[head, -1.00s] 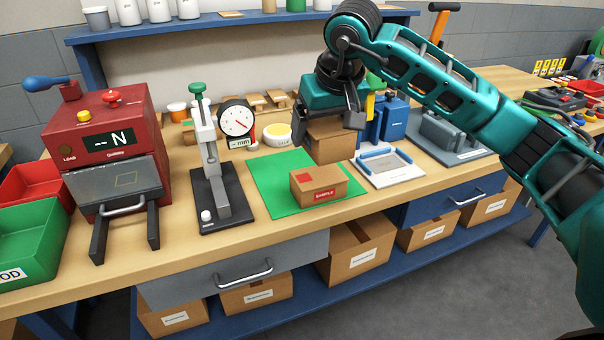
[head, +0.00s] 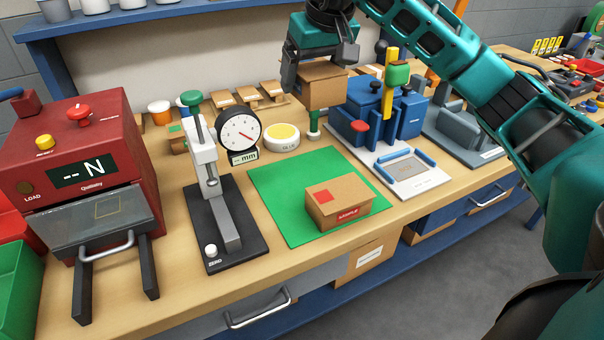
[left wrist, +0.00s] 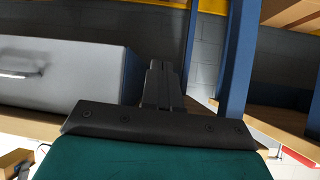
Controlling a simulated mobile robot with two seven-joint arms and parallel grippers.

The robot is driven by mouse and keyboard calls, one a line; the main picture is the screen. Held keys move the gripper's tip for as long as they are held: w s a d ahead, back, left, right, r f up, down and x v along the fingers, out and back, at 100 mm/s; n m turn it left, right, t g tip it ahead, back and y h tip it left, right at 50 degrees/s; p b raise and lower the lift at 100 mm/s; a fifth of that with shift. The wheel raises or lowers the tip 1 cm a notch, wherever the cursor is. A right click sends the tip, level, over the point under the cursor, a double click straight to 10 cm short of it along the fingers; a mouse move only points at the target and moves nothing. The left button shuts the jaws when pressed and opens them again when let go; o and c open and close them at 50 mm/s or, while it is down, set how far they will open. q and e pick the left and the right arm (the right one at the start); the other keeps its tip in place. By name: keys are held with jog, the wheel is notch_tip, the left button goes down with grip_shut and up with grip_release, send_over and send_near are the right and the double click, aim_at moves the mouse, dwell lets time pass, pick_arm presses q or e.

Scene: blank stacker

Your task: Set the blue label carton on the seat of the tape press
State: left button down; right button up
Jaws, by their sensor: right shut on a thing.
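My right gripper (head: 319,68) is shut on a plain brown carton (head: 322,88) and holds it in the air behind the green mat. No blue label shows on its visible faces. The blue machine (head: 372,112) with a yellow post, which looks like the tape press, stands to the right of the held carton. A white plate with blue side rails, which looks like its seat (head: 432,182), lies in front of it and is empty. My left gripper (left wrist: 163,85) shows only in the left wrist view, fingers together and empty, near a grey drawer front.
A carton with a red label (head: 338,202) sits on the green mat (head: 279,192). A dial gauge (head: 238,133), a black-based stand (head: 222,225) and a red tester (head: 75,155) are to the left. A grey fixture (head: 462,130) stands to the right.

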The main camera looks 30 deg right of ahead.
jog(key=shift+w+f, duration=0.15)
jog(key=shift+f, duration=0.05)
notch_tip(320, 180, down, 15)
jog(key=shift+r+b, duration=0.1)
jog(key=shift+b, duration=0.45)
notch_tip(320, 180, down, 4)
jog(key=shift+f, duration=0.3)
jog(key=shift+f, duration=0.1)
jog(key=shift+f+b, duration=0.2)
jog(key=shift+b, duration=0.15)
jog(key=o, duration=0.9)
jog(key=shift+r, duration=0.1)
jog(key=shift+c, duration=0.2)
jog(key=shift+r, duration=0.15)
